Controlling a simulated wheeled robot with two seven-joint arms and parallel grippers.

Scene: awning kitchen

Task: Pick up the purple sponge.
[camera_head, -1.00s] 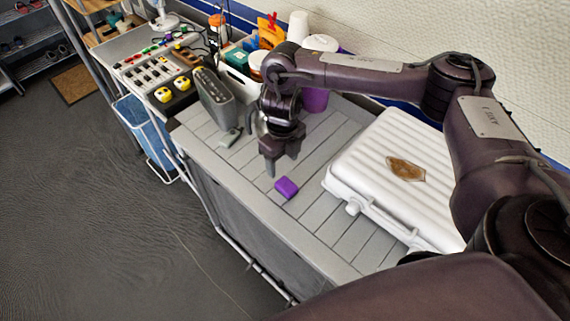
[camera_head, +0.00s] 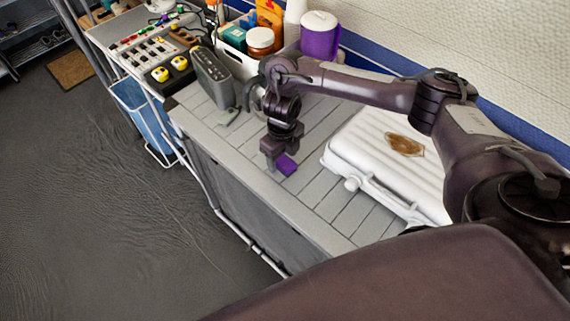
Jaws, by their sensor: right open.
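The purple sponge (camera_head: 288,165) is a small block lying on the grey slatted counter (camera_head: 318,190), left of the white case. My right gripper (camera_head: 279,162) points down right at the sponge, and its fingers cover the sponge's left and upper part. The gripper is open. I cannot tell whether a finger touches the sponge. My left gripper is not in view.
A white ridged case (camera_head: 385,150) lies right of the sponge. A grey upright box (camera_head: 213,78) and a white bin (camera_head: 235,62) with bottles stand behind to the left. A purple canister (camera_head: 320,42) stands at the back. The counter's front part is clear.

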